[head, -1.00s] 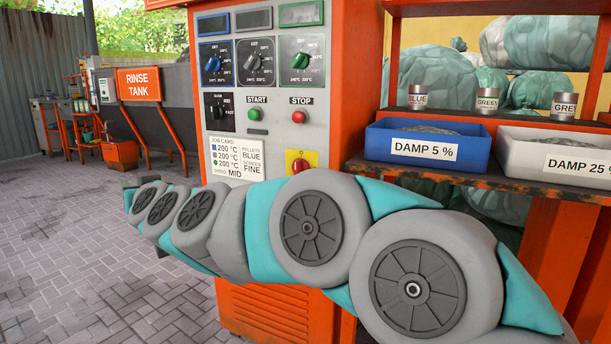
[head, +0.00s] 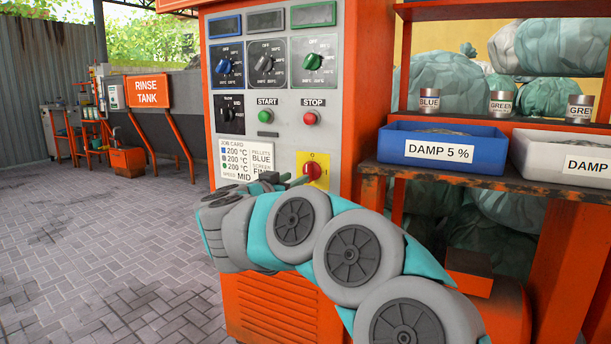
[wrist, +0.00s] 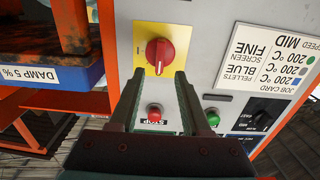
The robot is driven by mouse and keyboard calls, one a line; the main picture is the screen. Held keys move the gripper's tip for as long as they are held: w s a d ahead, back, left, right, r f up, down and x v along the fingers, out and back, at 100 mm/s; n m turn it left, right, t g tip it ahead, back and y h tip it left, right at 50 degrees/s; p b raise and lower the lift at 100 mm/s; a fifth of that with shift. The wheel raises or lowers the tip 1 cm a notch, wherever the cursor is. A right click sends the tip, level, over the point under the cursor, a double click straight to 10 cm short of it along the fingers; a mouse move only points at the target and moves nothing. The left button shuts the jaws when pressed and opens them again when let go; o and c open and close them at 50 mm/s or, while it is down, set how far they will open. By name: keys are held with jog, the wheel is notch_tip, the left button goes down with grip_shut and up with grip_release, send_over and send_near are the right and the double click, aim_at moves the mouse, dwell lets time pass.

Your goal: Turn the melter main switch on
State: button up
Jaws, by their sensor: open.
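The melter main switch (head: 314,169) is a red rotary knob on a yellow plate, low on the grey panel. In the wrist view, which looks upside down, the red knob (wrist: 159,53) shows clearly, with its grip bar roughly upright in the picture. My gripper (wrist: 159,76) is open and empty, its two dark fingers apart and pointing toward the knob. The tips look just short of it, but I cannot tell the exact gap. In the head view my gripper (head: 288,181) is small and partly hidden by my arm, just left of the switch.
The green START button (head: 266,116) and red STOP button (head: 311,118) sit above the switch, with dials higher up. A job card (head: 246,158) is to the left. A blue DAMP 5 % bin (head: 442,147) on a shelf stands close on the right.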

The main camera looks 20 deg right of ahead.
aim_at(307, 172)
jog(key=x, duration=0.6)
grip_shut()
dwell(0.5)
